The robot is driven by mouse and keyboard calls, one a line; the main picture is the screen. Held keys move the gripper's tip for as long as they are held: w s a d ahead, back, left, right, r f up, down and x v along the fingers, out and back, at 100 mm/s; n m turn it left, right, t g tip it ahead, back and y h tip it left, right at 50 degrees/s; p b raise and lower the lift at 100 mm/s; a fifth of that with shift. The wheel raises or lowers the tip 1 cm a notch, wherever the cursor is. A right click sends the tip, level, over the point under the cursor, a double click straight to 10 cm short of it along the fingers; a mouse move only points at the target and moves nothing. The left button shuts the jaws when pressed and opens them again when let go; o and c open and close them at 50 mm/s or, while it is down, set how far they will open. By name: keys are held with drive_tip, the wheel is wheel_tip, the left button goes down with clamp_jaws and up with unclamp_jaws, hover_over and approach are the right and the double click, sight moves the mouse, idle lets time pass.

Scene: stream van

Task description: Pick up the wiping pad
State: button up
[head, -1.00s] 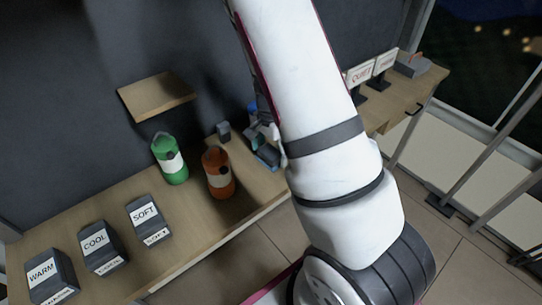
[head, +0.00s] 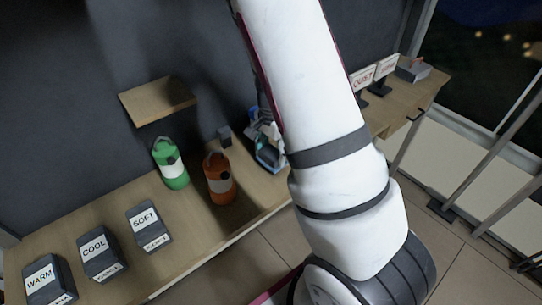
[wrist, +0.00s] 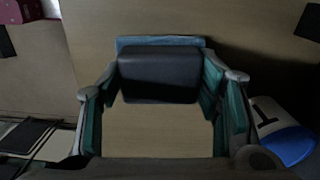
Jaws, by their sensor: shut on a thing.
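The wiping pad (wrist: 158,77) shows in the wrist view as a dark grey block on a blue base. My gripper (wrist: 161,92) has its teal-lined fingers on the two sides of the dark block and is shut on it. Wooden bench top shows around the pad; I cannot tell whether the pad touches it. In the head view my gripper (head: 268,150) is low over the bench, right of the orange bottle, partly hidden by my arm. The pad cannot be made out clearly there.
A green bottle (head: 172,166) and an orange bottle (head: 219,180) stand on the bench (head: 190,222). WARM (head: 46,283), COOL (head: 97,252) and SOFT (head: 147,222) boxes stand at left. A white-and-blue object (wrist: 283,135) is close right of my gripper.

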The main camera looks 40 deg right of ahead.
drive_tip(key=shift+s+r, duration=0.6)
drive_tip(key=shift+r, duration=0.3)
drive_tip(key=s+r, duration=0.1)
drive_tip(key=s, duration=1.3)
drive_tip(key=shift+s+d+r, duration=0.15)
drive_tip(key=shift+s+d, duration=0.05)
drive_tip(key=shift+s, duration=0.2)
